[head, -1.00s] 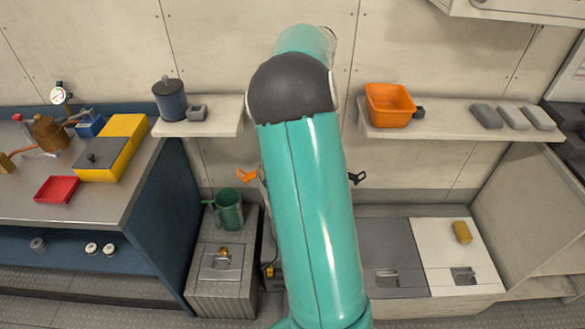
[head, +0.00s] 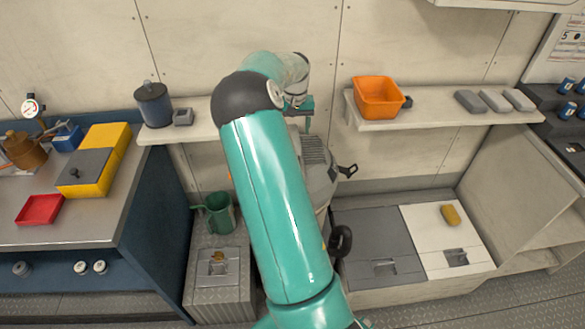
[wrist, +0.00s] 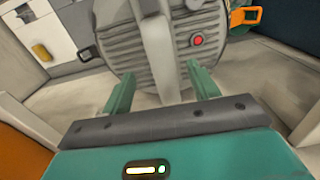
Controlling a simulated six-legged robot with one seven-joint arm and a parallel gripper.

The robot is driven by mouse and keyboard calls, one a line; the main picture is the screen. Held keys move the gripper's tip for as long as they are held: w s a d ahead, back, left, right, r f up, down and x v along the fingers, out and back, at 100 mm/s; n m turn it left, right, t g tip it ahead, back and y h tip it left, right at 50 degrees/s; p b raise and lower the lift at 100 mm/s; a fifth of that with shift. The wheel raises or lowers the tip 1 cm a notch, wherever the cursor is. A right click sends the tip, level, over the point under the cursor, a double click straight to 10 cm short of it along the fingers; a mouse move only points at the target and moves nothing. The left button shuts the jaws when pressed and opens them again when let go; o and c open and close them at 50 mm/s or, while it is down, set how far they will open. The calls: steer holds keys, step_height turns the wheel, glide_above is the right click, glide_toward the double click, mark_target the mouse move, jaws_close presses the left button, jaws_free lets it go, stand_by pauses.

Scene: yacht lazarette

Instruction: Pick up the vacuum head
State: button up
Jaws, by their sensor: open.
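The vacuum head (head: 317,160) is a grey ribbed motor housing. It stands below the wall shelves, partly hidden behind my arm in the head view. In the wrist view the ribbed housing (wrist: 120,55) fills the upper middle, with a red button and a pale handle bar (wrist: 157,45) across it. My gripper (wrist: 160,74) is open and empty, its two teal fingers apart on either side of the handle bar's line. I cannot tell how far the fingers are from the bar. In the head view my gripper (head: 304,106) is above the housing, partly hidden by my arm.
A blue canister (head: 154,104) is on the left shelf. A green mug (head: 220,213) stands left of the vacuum. A black latch (head: 347,171) sticks out on its right.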

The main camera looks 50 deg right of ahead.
mark_target(294, 140)
steer(key=shift+w+f, duration=0.1)
steer(key=shift+f, duration=0.6)
steer(key=shift+s+f, duration=0.15)
steer(key=shift+s, duration=0.15)
step_height(294, 140, down, 4)
steer(key=shift+a+f, duration=0.1)
steer(key=shift+f, duration=0.05)
steer(key=shift+w+f, duration=0.2)
steer(key=shift+f, duration=0.3)
jaws_close()
steer(key=shift+r, duration=0.2)
